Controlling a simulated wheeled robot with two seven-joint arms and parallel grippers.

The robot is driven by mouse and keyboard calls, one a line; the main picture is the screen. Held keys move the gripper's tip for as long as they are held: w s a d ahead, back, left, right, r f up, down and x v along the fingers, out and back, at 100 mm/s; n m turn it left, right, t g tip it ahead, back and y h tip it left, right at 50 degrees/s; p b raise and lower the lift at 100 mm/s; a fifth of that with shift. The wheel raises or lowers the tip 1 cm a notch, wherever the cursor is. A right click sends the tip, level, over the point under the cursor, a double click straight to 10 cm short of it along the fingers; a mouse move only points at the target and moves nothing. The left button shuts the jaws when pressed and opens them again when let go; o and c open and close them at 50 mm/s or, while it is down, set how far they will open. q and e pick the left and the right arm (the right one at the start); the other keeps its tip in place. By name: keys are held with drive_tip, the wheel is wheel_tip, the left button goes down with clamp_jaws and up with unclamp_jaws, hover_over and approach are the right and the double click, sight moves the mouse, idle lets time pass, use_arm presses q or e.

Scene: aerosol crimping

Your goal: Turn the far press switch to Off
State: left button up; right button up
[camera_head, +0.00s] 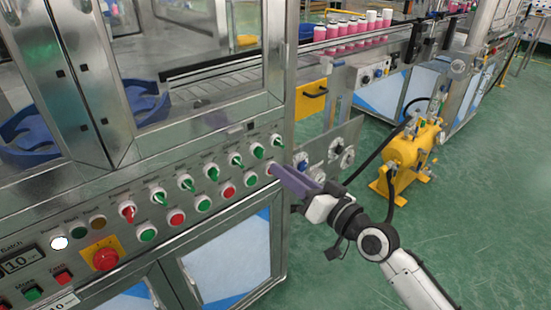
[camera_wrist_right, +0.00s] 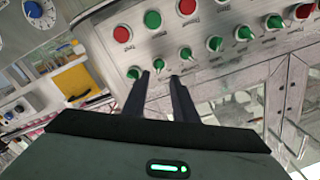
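The press panel (camera_head: 110,190) carries a row of turn switches, mostly green with a red one at the near end. The farthest switch (camera_head: 277,140) is green, at the row's right end in the head view; it also shows at the left of the row in the right wrist view (camera_wrist_right: 133,72). My right gripper (camera_head: 280,173) is at the panel's far end, just below the last switches. In the right wrist view its two fingers (camera_wrist_right: 160,75) are apart with nothing between them, pointing toward the last few switches. Contact cannot be told. My left gripper is not in view.
Below the switches is a row of red and green buttons (camera_head: 228,191), close to my right fingers. A red emergency knob (camera_head: 105,259) is at the near end. A yellow pump unit (camera_head: 408,153) stands on the green floor. A conveyor with pink cans (camera_head: 345,35) runs behind.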

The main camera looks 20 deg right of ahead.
sight(260, 153)
drive_tip(key=x, duration=0.7)
drive_tip(key=shift+w, duration=0.2)
drive_tip(key=shift+f, duration=0.15)
clamp_jaws()
